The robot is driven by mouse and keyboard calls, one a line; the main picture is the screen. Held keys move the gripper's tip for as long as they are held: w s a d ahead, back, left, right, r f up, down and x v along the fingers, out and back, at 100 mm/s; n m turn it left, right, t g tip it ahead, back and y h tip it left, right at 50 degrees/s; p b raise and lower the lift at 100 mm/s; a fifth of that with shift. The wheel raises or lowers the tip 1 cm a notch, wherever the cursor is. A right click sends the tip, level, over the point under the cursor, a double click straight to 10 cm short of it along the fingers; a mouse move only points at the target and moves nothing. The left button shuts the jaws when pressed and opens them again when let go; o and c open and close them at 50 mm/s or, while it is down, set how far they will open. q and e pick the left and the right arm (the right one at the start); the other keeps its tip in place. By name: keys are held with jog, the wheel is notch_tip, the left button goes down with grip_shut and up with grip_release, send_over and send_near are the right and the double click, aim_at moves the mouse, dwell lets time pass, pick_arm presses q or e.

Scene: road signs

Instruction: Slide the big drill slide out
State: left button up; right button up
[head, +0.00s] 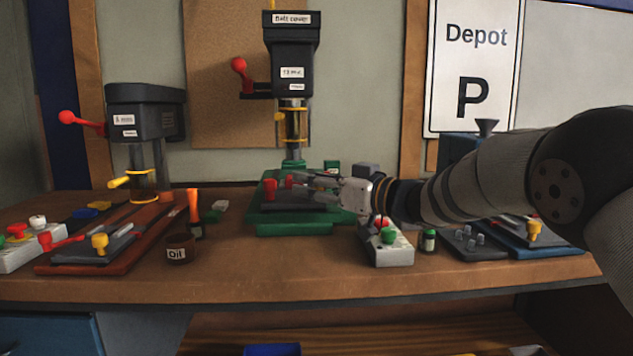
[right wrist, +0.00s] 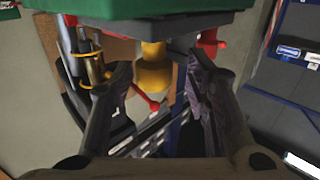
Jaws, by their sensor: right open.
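The big drill (head: 292,65) stands at the back middle, dark grey with a red ball lever and a green base (head: 295,228). Its slide is a dark plate (head: 275,207) lying on the green base, with red knobs (head: 269,189) on it. A yellow knob (right wrist: 154,70) on the slide shows in the right wrist view; my gripper hides it in the head view. My right gripper (head: 310,184) is over the slide, open. In the right wrist view its fingers (right wrist: 158,85) are on either side of the yellow knob, with gaps visible. My left gripper is not in view.
A smaller drill (head: 145,112) on a red base stands left. An oil pot (head: 180,249) and an orange-handled brush (head: 194,212) stand between the drills. A white switch box (head: 390,253) and a small bottle (head: 428,241) are right of the green base. The bench front is clear.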

jog(key=shift+d, duration=0.1)
jog(key=v, duration=1.2)
